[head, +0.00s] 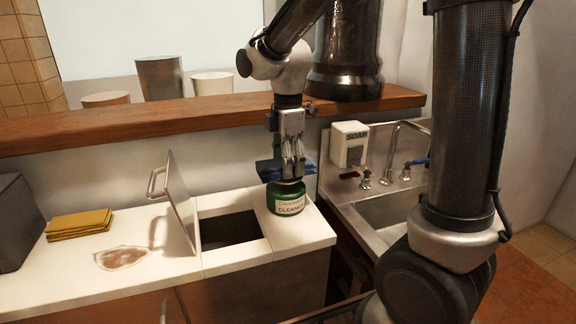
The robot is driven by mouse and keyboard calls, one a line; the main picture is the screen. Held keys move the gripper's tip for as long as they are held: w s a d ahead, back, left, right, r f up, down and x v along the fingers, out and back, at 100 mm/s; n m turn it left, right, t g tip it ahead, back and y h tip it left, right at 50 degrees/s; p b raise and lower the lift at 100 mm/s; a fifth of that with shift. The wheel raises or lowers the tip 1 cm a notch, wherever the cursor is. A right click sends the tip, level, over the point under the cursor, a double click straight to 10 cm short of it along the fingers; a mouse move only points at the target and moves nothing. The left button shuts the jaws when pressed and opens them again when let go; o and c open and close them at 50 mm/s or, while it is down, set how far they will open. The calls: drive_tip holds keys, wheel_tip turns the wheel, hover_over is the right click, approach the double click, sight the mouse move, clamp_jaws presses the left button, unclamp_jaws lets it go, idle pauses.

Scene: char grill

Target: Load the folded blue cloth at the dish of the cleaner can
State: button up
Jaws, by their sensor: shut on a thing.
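My gripper (292,166) points down and is shut on the folded blue cloth (266,170), whose edges show on both sides of the fingers. The green cleaner can (285,206), with a white label, stands on the white counter right under the cloth. The fingers and cloth hide most of the can's top, so the dish is not clearly visible. I cannot tell whether the cloth touches it.
An open bin hole (229,229) with its raised lid (180,204) lies left of the can. Folded yellow cloths (78,224) and a brown stain (122,257) are farther left. A sink (385,222) and soap dispenser (349,144) stand right. A wooden shelf (150,119) runs behind.

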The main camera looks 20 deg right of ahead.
drive_tip(key=shift+r, duration=2.9)
